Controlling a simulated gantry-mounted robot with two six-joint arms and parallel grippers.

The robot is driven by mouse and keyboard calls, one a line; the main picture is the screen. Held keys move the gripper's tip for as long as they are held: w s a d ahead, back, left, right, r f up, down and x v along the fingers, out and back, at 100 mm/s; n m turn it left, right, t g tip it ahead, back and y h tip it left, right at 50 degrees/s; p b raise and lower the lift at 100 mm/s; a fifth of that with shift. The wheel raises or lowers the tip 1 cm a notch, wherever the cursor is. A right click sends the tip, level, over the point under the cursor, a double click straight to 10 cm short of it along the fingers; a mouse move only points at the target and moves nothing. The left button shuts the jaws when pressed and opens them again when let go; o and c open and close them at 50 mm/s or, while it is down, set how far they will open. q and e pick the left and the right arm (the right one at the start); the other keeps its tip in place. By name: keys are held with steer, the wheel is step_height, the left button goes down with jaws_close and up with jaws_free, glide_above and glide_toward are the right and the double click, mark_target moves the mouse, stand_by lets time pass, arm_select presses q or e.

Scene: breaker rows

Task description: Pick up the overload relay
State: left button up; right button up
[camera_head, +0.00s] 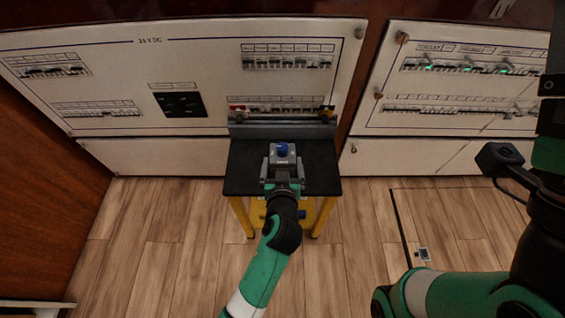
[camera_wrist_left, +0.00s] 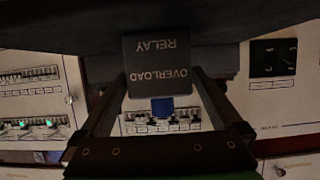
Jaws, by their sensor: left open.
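The overload relay (camera_head: 285,160) is a small grey block with a blue knob on the black table top (camera_head: 240,170). In the left wrist view the relay (camera_wrist_left: 160,62) is a dark block with its name in upside-down letters and a blue part at one end. My left gripper (camera_head: 283,172) is open at the near side of the relay. In the left wrist view its two fingers are on either side of the relay, partly overlapping its edges. Whether they touch it cannot be told. My right arm shows at the right, but its gripper is not visible.
The table has yellow legs and a raised grey ledge (camera_head: 285,131) at its back. Behind it stands a white breaker panel (camera_head: 200,60), with a second panel (camera_head: 455,90) to the right. The table top beside the relay is clear. A small item (camera_head: 424,254) lies on the wooden floor.

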mark_target(283, 158)
arm_select(q)
steer(key=b+x, duration=0.1)
steer(key=x, duration=0.2)
steer(key=shift+w, duration=0.1)
arm_select(e)
step_height(283, 158, down, 2)
steer(key=shift+f, duration=0.2)
arm_select(q)
steer(key=shift+r, duration=0.15)
jaws_close()
arm_select(e)
steer(key=shift+r, duration=0.1)
